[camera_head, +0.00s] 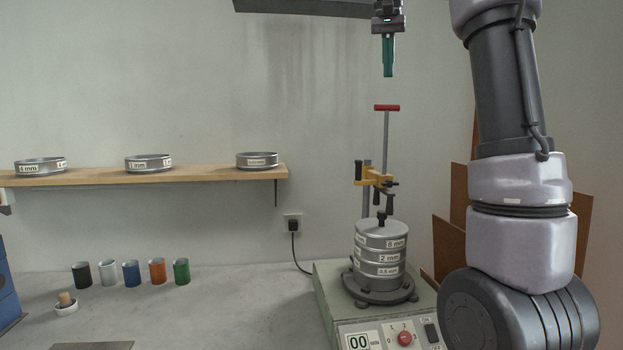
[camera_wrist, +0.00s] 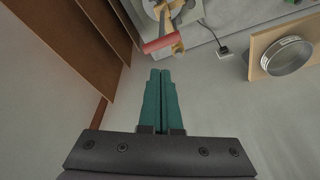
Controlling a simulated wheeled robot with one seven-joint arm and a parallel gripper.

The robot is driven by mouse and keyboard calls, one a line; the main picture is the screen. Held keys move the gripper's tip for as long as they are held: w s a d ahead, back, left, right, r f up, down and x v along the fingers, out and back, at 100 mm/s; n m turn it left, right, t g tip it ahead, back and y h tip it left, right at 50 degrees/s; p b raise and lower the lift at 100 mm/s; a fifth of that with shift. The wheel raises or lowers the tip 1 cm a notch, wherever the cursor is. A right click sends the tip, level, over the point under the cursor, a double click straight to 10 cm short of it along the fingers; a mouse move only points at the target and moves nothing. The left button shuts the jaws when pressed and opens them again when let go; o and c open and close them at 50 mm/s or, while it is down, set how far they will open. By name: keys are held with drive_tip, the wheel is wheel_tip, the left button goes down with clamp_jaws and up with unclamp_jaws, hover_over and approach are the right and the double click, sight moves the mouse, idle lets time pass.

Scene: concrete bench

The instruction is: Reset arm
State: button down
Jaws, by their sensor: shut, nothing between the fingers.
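My gripper (camera_head: 388,72) hangs high in front of the wall, its green fingers together and empty. It points down, above the red T-handle (camera_head: 386,108) of the sieve shaker, with a clear gap between them. In the wrist view the shut green fingers (camera_wrist: 160,78) fill the middle, and the red handle (camera_wrist: 158,44) shows just beyond their tips. The shaker base (camera_head: 330,290) stands on the bench with a stack of labelled sieves (camera_head: 380,256) on it. A yellow clamp (camera_head: 376,177) sits on its rod above the stack.
A wooden shelf (camera_head: 205,177) on the left wall holds three separate sieves. Several coloured cups (camera_head: 131,273) and a small white mortar (camera_head: 66,307) stand on the bench at left. Brown boards (camera_head: 450,240) lean at right, behind my arm. A plug (camera_head: 293,225) is in the wall socket.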

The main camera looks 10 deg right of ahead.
drive_tip(key=s+a+f+n+t+y, duration=0.1)
drive_tip(key=s+a+f, duration=0.3)
drive_tip(key=s+f, duration=0.7)
drive_tip(key=s+a+f+t+y, duration=0.2)
drive_tip(key=s+a+f+t, duration=0.1)
drive_tip(key=s+f, duration=0.8)
drive_tip(key=s+a, duration=0.1)
drive_tip(key=s, duration=0.2)
drive_tip(key=shift+a+f+n+t, duration=0.2)
drive_tip(key=shift+a+n+t, duration=0.2)
drive_tip(key=shift+s, duration=0.1)
drive_tip(key=w+d+r+m+g+h, duration=0.15)
drive_tip(key=w+d+r, duration=0.25)
drive_tip(key=w+r, duration=0.85)
drive_tip(key=w+d+r+g+h, duration=0.25)
drive_tip(key=w+d+r, duration=0.25)
drive_tip(key=w+r, duration=0.7)
drive_tip(key=shift+g+y, duration=0.4)
drive_tip(key=shift+y, duration=0.1)
drive_tip(key=shift+s+a+x, duration=0.1)
drive_tip(key=shift+a+x, duration=0.1)
drive_tip(key=shift+x, duration=1.05)
drive_tip(key=shift+s+a+x, duration=0.1)
drive_tip(key=shift+a+x, duration=0.05)
drive_tip(key=shift+x, duration=1.1)
drive_tip(key=shift+s+a+x, duration=0.15)
drive_tip(key=shift+a+x, duration=0.05)
drive_tip(key=shift+x, duration=1.05)
drive_tip(key=shift+f, duration=0.25)
drive_tip(key=shift+f, duration=0.55)
